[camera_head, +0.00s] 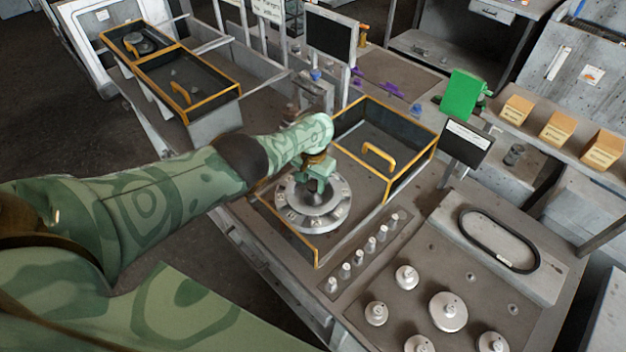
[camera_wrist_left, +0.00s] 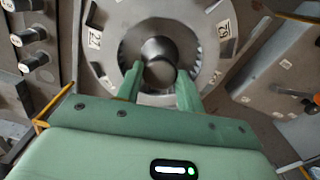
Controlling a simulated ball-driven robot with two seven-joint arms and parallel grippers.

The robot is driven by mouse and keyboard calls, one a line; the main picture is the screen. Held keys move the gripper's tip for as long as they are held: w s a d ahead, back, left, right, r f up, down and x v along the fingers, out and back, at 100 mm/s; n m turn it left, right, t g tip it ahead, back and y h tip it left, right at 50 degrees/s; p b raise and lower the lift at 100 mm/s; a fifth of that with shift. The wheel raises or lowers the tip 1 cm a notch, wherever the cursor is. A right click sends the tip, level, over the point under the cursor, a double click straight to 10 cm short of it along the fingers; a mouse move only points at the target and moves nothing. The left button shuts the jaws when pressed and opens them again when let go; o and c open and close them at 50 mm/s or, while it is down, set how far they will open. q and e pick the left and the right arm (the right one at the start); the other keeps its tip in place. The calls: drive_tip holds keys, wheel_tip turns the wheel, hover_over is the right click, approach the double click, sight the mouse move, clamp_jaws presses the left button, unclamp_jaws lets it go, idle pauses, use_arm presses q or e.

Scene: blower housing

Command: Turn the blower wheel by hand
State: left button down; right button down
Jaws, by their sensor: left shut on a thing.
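The blower wheel (camera_head: 335,211) is a grey disc with square notches and numbered labels around its face. It lies inside a yellow-edged open housing (camera_head: 318,250) on the bench. My left gripper (camera_head: 318,182) reaches down over the wheel's middle. In the left wrist view the wheel (camera_wrist_left: 102,62) fills the upper middle, and the green fingers of my left gripper (camera_wrist_left: 160,80) are shut on its round metal hub (camera_wrist_left: 158,48), one on each side. In the head view the arm and gripper hide part of the wheel's far side. My right gripper is not in view.
A row of small pegs (camera_head: 358,257) stands right of the housing. A plate with several round knobs (camera_head: 448,311) and a black belt loop (camera_head: 470,240) lie further right. A yellow handle (camera_head: 378,156) is behind the wheel. A dark sign (camera_head: 466,144) stands at the back right.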

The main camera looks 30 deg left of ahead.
sight(313, 184)
use_arm(q)
drive_tip(key=shift+n, duration=0.5)
drive_tip(key=c, duration=0.9)
unclamp_jaws()
wheel_tip(313, 184, up, 16)
drive_tip(key=p, duration=1.4)
drive_tip(key=shift+r, duration=0.15)
